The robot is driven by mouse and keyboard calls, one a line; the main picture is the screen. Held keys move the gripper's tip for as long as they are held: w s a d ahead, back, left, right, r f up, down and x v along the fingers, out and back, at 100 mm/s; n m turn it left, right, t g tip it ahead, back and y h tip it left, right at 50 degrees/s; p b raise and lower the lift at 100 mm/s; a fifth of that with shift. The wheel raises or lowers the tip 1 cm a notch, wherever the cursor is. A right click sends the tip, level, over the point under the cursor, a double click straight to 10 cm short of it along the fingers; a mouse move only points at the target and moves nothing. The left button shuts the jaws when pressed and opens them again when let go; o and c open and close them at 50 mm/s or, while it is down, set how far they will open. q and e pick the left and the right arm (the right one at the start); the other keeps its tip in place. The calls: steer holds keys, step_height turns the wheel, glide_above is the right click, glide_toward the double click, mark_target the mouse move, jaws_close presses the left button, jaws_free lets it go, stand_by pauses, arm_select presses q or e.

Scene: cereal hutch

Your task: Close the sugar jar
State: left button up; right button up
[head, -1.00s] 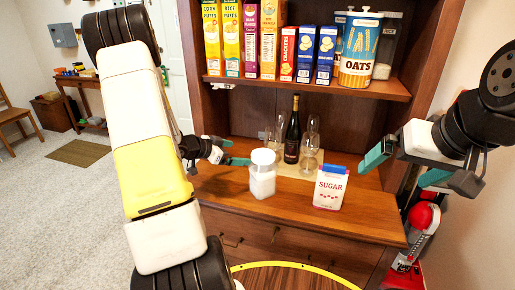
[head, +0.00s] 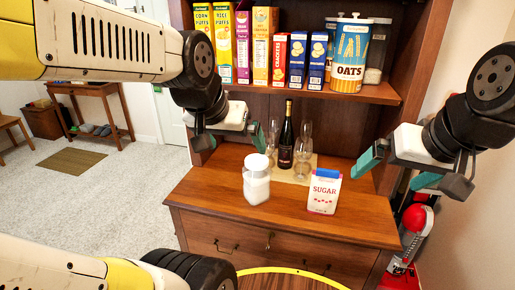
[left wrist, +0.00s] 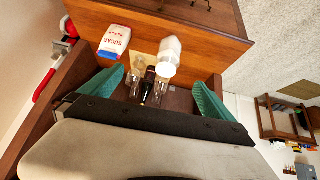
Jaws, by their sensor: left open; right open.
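The sugar jar (head: 256,188) is a clear jar with white contents, upright on the hutch counter. Its white lid (head: 259,162) is at its top; I cannot tell whether it is fully closed. In the left wrist view the jar (left wrist: 171,46) and its lid (left wrist: 162,69) show beyond the fingers. My left gripper (head: 265,137) is open and empty, above and behind the jar, apart from it; its teal fingers frame the left wrist view (left wrist: 157,92). My right gripper (head: 397,170) is open and empty, right of the sugar carton.
A sugar carton (head: 324,192) stands right of the jar. A dark bottle (head: 287,145) and clear glasses (head: 303,155) stand behind. The shelf (head: 270,86) above holds cereal boxes and an oats canister (head: 350,55). The counter's front left is clear.

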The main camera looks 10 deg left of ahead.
arm_select(q)
steer(key=shift+g+h, duration=0.5)
steer(key=shift+h, duration=0.1)
steer(key=s+d, duration=0.2)
steer(key=s, duration=0.1)
steer(key=s+d, duration=0.1)
steer(key=shift+s+f, duration=0.15)
steer(key=shift+s, duration=0.2)
stand_by(0.3)
